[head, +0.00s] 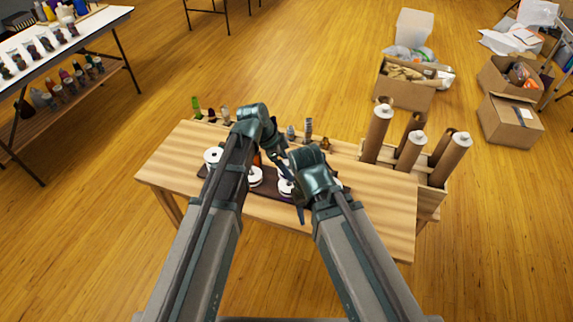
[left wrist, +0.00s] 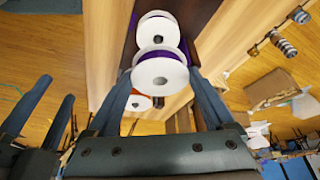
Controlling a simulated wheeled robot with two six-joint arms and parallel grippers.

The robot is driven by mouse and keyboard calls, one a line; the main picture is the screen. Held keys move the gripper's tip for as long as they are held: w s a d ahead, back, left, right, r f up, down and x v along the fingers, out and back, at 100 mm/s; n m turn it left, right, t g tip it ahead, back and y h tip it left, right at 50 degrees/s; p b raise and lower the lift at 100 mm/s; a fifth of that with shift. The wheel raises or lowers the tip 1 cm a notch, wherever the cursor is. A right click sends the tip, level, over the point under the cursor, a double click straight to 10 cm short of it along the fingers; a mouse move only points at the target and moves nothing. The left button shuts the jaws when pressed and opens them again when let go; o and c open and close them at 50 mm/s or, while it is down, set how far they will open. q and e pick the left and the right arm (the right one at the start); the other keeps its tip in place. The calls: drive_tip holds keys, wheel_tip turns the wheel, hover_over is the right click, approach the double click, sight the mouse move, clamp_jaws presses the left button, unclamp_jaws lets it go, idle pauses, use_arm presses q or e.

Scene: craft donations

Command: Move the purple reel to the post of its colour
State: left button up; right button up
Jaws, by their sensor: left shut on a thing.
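The purple reel (left wrist: 160,72), with white end discs and a purple edge, is between the fingertips of my left gripper (left wrist: 160,78), which is shut on it. Another white-ended reel with purple on it (left wrist: 157,30) is just beyond it in the left wrist view. In the head view my left gripper (head: 284,168) is over the dark board (head: 270,191), and the arms hide much of it. My right gripper (head: 300,200) is close beside it; in the left wrist view its two fingers (left wrist: 42,112) are apart and empty. No bare post can be made out.
A reel with orange on it (left wrist: 139,103) shows below the held one. White-ended reels (head: 213,157) (head: 256,177) stand on the board's left part. Small bottles line the table's back edge. A wooden rack with brown tubes (head: 378,132) stands at the right. The table's front right (head: 385,215) is clear.

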use_arm(q)
drive_tip(key=shift+f+b, duration=2.65)
drive_tip(key=shift+f, duration=0.25)
drive_tip(key=o, duration=1.1)
drive_tip(key=shift+r, duration=0.1)
drive_tip(key=shift+c, duration=0.2)
drive_tip(key=w+p+v, duration=0.1)
drive_tip(key=p+v, duration=1.2)
drive_tip(key=shift+s+a+r, duration=0.15)
drive_tip(key=shift+s+r, duration=0.2)
drive_tip(key=shift+s, duration=0.15)
